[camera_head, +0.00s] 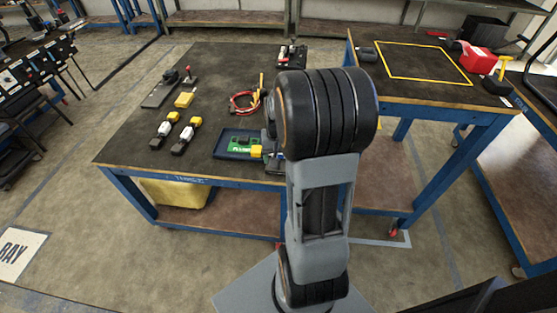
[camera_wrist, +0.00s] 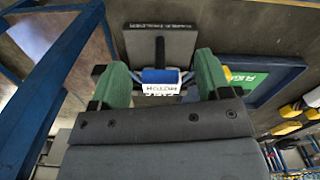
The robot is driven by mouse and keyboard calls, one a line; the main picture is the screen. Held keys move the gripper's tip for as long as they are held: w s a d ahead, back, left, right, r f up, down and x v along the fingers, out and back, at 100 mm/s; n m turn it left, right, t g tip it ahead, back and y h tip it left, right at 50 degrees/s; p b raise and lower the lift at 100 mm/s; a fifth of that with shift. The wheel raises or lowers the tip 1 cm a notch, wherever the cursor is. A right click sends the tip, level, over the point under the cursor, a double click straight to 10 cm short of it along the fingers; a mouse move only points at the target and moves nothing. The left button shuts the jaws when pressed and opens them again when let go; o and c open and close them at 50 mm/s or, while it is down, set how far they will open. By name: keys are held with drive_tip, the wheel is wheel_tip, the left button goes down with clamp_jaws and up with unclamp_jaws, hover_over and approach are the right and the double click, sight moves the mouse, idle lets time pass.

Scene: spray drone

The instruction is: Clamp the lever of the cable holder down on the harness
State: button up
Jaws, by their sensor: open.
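In the wrist view, my gripper (camera_wrist: 162,64) has its two green fingers spread apart with a gap between them. A blue piece (camera_wrist: 154,75) with a white label (camera_wrist: 160,88), seemingly part of the harness, lies between the fingers at the lever's near end. No finger visibly grips the lever. In the head view my arm hides the gripper and holder.
A blue tray (camera_wrist: 290,64) with a green panel lies close right of the fingers; the tray also shows in the head view (camera_head: 222,153).

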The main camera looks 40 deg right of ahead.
drive_tip(key=shift+f, duration=0.6)
drive_tip(key=c, duration=0.9)
drive_tip(key=p, duration=0.3)
drive_tip(key=shift+w+d+r+g+y, duration=0.2)
drive_tip(key=shift+r+g+y, duration=0.2)
drive_tip(key=shift+w+d+f+g+y+p, duration=0.15)
drive_tip(key=shift+w+d+g+y+p, duration=0.15)
drive_tip(key=shift+g+y+p, duration=0.6)
drive_tip(key=shift+w+d+f+g+y+p, duration=0.25)
drive_tip(key=shift+f+g+y+p, duration=0.15)
drive_tip(key=shift+p, duration=0.75)
drive_tip(key=o, duration=0.9)
